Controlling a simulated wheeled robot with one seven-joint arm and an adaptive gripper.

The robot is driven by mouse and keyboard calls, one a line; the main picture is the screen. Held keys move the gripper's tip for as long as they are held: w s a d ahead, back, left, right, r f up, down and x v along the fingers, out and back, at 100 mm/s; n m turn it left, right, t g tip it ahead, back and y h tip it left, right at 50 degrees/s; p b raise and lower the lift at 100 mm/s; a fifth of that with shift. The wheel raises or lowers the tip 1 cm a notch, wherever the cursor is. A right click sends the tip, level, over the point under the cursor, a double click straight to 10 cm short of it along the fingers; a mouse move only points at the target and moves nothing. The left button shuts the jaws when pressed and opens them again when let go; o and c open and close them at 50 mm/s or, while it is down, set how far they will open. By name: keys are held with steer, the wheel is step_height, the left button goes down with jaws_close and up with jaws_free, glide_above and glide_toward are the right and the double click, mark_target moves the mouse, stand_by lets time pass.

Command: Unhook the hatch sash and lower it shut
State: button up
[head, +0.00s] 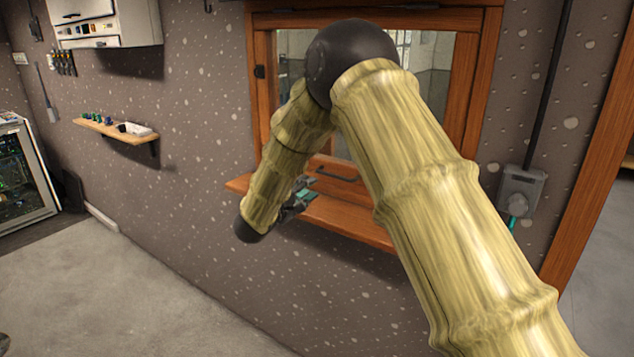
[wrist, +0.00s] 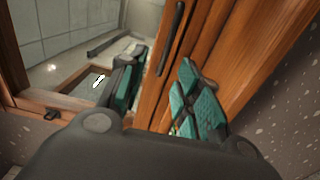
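The hatch sash (head: 322,165) is a wood-framed glass pane in the wall hatch. Its bottom rail, with a dark bar handle (head: 337,173), shows just above the wooden sill (head: 350,217); I cannot tell whether the two touch. The handle also shows in the wrist view (wrist: 171,38). A small dark fitting (head: 259,72) sits on the left frame; I cannot tell if it is the hook. My gripper (head: 298,198) is in front of the sill, left of the handle. In the wrist view its teal-padded fingers (wrist: 160,90) are apart, with wood behind the gap. My arm hides part of the hatch.
A shelf with small items (head: 115,130) and a white wall cabinet (head: 105,25) are at the left. A grey socket box (head: 521,190) is on the wall right of the hatch.

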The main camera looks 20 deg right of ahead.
steer(key=v, duration=0.5)
steer(key=shift+s+a, duration=0.3)
steer(key=s+d+f+t+y, duration=0.1)
steer(key=s+f+y, duration=0.15)
steer(key=f, duration=0.65)
steer(key=s+d+f+y, duration=0.1)
steer(key=s+f+y, duration=0.15)
steer(key=f, duration=0.75)
steer(key=s+f+m+g+y+b, duration=0.1)
steer(key=s+f+m+g+y, duration=0.3)
steer(key=s+f, duration=1.25)
steer(key=s+f+m+g+y, duration=0.1)
steer(key=s+f, duration=0.3)
steer(key=s, duration=0.7)
steer(key=s+f+m+g+y, duration=0.1)
steer(key=s+f+g, duration=0.3)
steer(key=s, duration=0.8)
steer(key=s+f+m+g+y, duration=0.2)
steer(key=s+f, duration=0.3)
steer(key=s, duration=0.7)
steer(key=shift+d+f+g+y+b, duration=0.2)
steer(key=shift+d+g+y+b, duration=0.35)
steer(key=shift+y, duration=0.25)
steer(key=shift+a, duration=0.1)
steer(key=shift+c, duration=0.3)
